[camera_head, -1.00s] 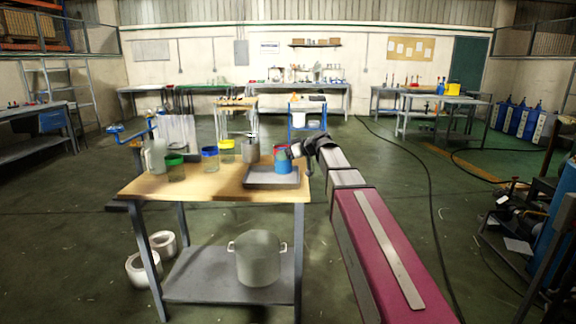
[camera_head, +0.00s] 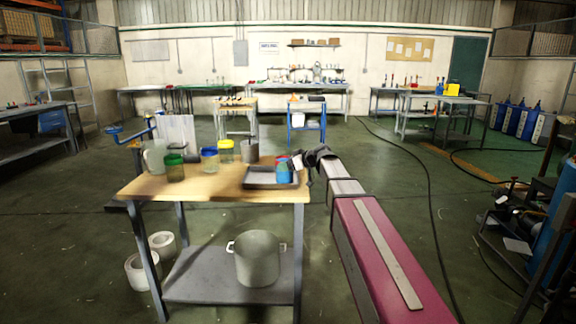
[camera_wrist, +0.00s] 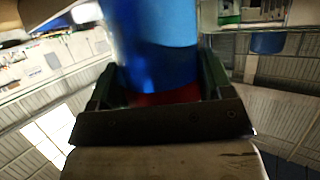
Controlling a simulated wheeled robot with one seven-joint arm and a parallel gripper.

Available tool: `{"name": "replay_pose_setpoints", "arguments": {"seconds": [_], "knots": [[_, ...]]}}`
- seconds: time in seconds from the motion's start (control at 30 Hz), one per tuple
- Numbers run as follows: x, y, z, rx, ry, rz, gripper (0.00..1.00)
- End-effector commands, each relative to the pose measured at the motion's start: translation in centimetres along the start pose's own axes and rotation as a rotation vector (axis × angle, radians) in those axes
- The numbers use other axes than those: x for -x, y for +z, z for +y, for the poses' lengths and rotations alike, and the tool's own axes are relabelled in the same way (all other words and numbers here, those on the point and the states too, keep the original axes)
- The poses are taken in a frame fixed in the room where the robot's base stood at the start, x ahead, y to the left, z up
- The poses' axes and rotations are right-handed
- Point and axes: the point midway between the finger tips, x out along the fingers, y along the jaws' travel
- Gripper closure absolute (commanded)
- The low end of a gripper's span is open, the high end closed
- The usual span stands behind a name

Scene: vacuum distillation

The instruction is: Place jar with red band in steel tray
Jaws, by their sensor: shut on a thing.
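The jar with the red band (camera_head: 283,174) looks mostly blue, with red near its top. My gripper (camera_head: 298,162) is at its right side and shut on it. In the wrist view the blue jar (camera_wrist: 155,45) fills the top middle between my fingers, and a red strip shows by the gripper (camera_wrist: 160,100). The steel tray (camera_head: 257,186) lies on the wooden table's right end. The jar appears over the tray's right part, roughly upright. I cannot tell whether its base touches the tray floor.
On the wooden table (camera_head: 215,189), a green jar (camera_head: 175,170), a blue-banded jar (camera_head: 210,162), a yellow-lidded jar (camera_head: 226,154) and a pale jug (camera_head: 155,157) stand left of the tray. A grey metal cup (camera_head: 250,151) stands behind it. The left of the tray looks clear.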

Motion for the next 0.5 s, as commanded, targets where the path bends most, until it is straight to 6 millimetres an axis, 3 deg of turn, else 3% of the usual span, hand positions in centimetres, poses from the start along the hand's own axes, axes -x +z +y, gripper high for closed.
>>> {"name": "replay_pose_setpoints", "arguments": {"seconds": [0.03,0.1,0.5], "knots": [[-0.02,0.04,0.0,0.0,0.0,0.0,0.17],[-0.01,0.02,0.0,0.0,0.0,0.0,0.01],[0.79,-0.13,-0.04,0.0,0.002,0.0,0.01]]}}
